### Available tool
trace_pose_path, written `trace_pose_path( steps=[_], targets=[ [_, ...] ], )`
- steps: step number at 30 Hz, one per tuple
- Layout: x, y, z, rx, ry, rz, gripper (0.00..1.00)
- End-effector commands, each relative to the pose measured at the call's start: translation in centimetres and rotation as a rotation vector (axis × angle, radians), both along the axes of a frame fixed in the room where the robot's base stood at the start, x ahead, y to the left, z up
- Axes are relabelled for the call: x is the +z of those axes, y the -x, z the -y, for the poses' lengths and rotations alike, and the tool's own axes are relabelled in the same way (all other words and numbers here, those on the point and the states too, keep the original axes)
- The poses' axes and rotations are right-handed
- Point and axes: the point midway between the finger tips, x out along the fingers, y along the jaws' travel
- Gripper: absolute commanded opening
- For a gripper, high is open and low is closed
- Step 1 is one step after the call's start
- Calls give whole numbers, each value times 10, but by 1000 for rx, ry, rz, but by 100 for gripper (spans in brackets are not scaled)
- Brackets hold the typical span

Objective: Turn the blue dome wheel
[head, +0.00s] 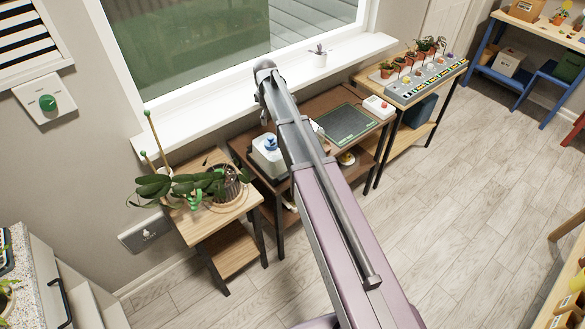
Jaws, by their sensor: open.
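The blue dome wheel (270,142) sits on top of a pale box (268,160) on the left part of the dark brown table (243,143). My arm passes close on its right and covers the area beside it.
Right of my arm are a dark green-edged mat (345,123) and a white box with a red button (378,107). A white windowsill (180,130) runs behind.

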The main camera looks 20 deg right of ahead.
Motion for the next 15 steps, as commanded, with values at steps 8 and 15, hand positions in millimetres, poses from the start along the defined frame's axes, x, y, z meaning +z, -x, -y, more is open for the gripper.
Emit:
trace_pose_path(
  steps=[8, 15],
  targets=[
    [9, 24, 1, -62, 0, 0, 100],
    [7, 57, 3, -178, 0, 0, 100]
  ],
)
